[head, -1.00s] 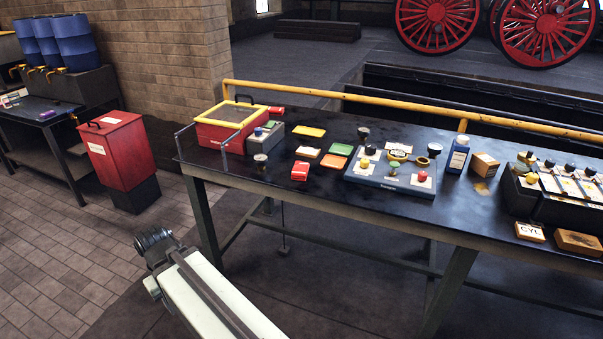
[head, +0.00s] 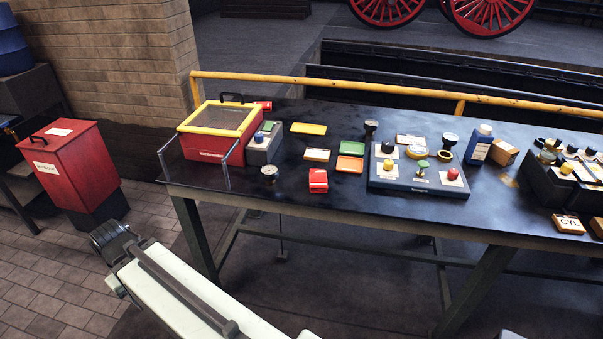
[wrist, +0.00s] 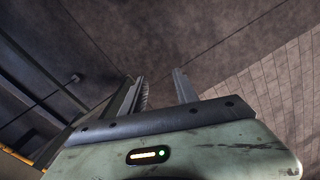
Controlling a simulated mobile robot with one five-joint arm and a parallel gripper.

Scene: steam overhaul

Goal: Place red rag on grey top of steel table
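A small red folded item (head: 318,180) with a pale mark lies on the dark top of the long table (head: 400,212), left of the blue-grey gauge board; it may be the red rag, but I cannot tell for sure. Another small red thing (head: 263,105) lies at the back, beside the yellow-rimmed red box. No plainly grey tabletop shows; this long top looks near black. My gripper (wrist: 160,78) shows in the wrist view with its two fingers apart and bare floor between them. It is empty and away from the table items.
A red bin (head: 70,170) stands left of the table. A yellow rail (head: 330,84) runs along the table's back edge. The gauge board (head: 418,177), a blue bottle (head: 479,145) and a black rack (head: 565,195) crowd the right side. Floor in front is open.

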